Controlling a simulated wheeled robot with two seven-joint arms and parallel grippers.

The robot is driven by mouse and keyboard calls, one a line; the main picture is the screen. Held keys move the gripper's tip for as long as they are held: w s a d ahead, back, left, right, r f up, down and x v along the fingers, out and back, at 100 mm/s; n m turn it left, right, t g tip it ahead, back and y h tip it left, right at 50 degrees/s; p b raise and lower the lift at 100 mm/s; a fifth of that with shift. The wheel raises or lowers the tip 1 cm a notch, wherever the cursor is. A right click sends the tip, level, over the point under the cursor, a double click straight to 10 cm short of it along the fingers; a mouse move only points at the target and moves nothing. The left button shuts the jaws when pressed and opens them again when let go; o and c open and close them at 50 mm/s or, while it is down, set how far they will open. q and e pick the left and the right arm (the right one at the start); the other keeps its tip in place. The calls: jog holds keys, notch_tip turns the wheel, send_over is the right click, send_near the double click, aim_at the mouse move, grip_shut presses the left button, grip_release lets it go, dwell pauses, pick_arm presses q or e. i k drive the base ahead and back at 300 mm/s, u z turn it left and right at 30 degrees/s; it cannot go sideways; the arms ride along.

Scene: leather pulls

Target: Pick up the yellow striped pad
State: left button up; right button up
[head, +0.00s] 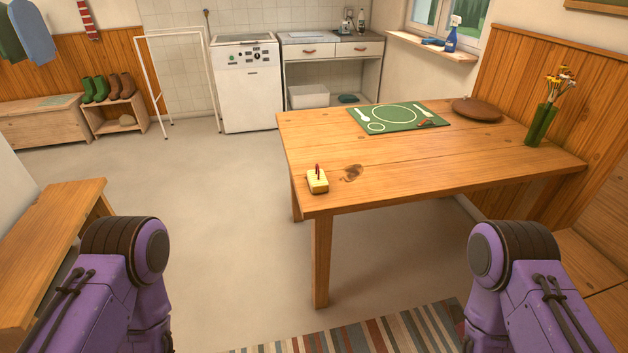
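A small yellow pad (317,184) lies near the left front corner of the wooden table (430,182). A red upright pull stands on top of it. Its stripes are too small to make out clearly. Neither of my grippers is in view. Only purple and dark parts of my two arms show at the lower left and lower right, well apart from the table's near corner.
A green place mat (398,107), a round brown board (477,109) and a green flower vase (541,124) are farther back on the table. A wooden bench (62,225) stands at the left. A striped rug (370,336) lies in front. The floor (215,195) between is clear.

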aim_at(318, 183)
jog(key=u, duration=1.6)
jog(key=i, duration=2.15)
jog(key=z, duration=3.4)
